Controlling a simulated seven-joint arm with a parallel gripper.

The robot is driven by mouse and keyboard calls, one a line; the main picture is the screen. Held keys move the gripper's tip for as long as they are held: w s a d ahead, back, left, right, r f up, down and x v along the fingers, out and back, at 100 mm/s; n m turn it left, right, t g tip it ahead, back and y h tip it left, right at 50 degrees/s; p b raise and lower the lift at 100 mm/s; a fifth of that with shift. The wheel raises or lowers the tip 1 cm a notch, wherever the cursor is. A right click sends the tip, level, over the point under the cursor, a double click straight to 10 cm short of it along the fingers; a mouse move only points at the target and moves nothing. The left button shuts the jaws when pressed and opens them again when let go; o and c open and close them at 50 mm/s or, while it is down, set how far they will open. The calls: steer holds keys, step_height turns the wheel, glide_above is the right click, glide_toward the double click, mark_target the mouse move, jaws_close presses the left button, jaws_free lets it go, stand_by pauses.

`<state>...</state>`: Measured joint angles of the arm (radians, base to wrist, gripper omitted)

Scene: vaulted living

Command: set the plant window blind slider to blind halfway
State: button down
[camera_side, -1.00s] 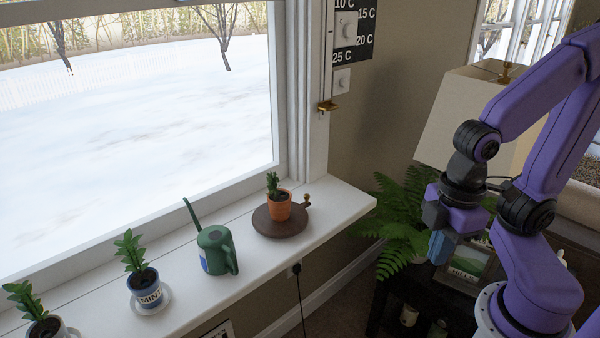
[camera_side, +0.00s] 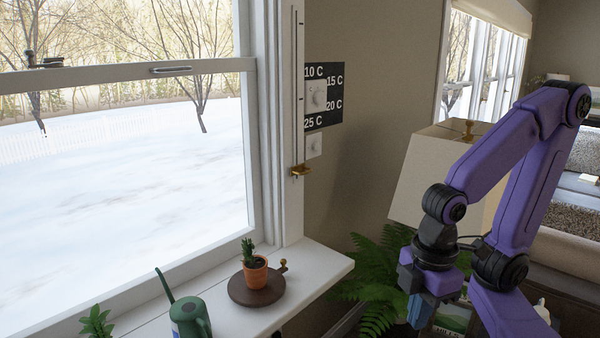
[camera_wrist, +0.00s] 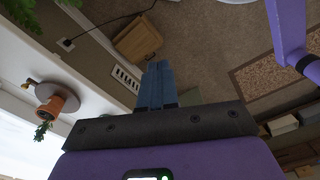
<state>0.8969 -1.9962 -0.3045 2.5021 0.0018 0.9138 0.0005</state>
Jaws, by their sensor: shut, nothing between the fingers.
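The brass blind slider tab (camera_side: 300,170) sits at the low end of a narrow vertical track (camera_side: 299,90) on the right side of the window frame. No lowered blind shows over the visible window glass (camera_side: 120,170). My gripper (camera_side: 414,318) hangs to the right of the slider and well below it, apart from it. In the wrist view its blue fingers (camera_wrist: 156,88) point down toward the floor, shut and empty. The slider is not in the wrist view.
A thermostat dial panel (camera_side: 324,95) is on the wall beside the track. A potted cactus (camera_side: 255,274) on a round dark board and a green watering can (camera_side: 189,319) stand on the sill. A lampshade (camera_side: 420,180) and fern (camera_side: 375,290) are near my arm.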

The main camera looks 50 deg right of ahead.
stand_by(0.3)
steer(key=c, duration=1.2)
jaws_free()
steer(key=shift+w+a, duration=0.1)
steer(key=w+a+m+t+y, duration=0.3)
steer(key=w+a+m, duration=0.1)
steer(key=w+m, duration=0.7)
steer(key=m+t+h, duration=0.9)
steer(key=m+t, duration=0.2)
steer(key=m, duration=1.2)
glide_toward(307, 172)
steer(key=x, duration=0.9)
